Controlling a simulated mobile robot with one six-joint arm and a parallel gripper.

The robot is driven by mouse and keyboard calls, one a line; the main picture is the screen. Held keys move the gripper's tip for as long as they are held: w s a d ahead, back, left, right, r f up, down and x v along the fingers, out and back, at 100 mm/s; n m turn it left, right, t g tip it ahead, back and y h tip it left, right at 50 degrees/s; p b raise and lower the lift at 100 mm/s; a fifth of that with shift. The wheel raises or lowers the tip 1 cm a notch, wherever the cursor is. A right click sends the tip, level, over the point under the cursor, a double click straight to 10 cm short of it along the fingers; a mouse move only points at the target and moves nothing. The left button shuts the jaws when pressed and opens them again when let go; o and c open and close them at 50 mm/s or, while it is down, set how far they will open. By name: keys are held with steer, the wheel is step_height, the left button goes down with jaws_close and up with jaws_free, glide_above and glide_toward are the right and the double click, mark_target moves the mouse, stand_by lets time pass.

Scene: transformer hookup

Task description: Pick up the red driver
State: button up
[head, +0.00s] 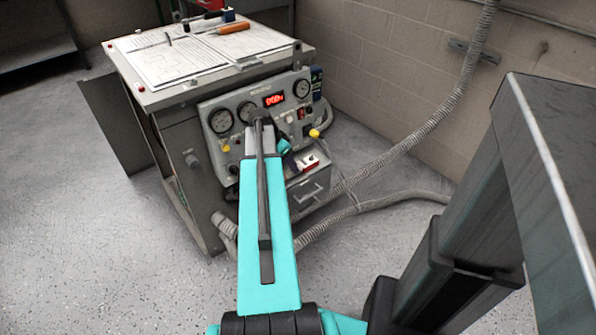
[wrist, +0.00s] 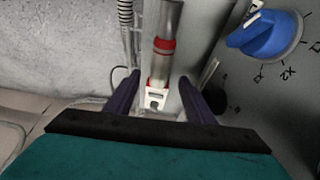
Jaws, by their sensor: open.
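A screwdriver with an orange-red handle (head: 233,28) lies on the paper-covered top of the grey cabinet in the head view. It is the only clear driver with a reddish handle that I see. My gripper (wrist: 159,80) is open in the wrist view, its two dark fingers apart. Between and beyond the fingers is a metal tube with a red band (wrist: 163,46) and a white slotted end piece; I cannot tell whether the fingers touch it. In the head view my arm reaches towards the cabinet's front panel, below and in front of the driver, and hides part of the panel.
The front panel (head: 262,110) carries gauges, a lit red display and knobs. A blue knob (wrist: 265,34) is close at right in the wrist view. A black-handled tool (head: 224,15) lies near the driver. A grey corrugated hose (head: 430,125) runs along the wall.

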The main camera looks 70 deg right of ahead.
steer(key=shift+b+x, duration=0.35)
steer(key=shift+x, duration=1.8)
steer(key=shift+d+r, duration=0.1)
steer(key=shift+d, duration=0.05)
jaws_close()
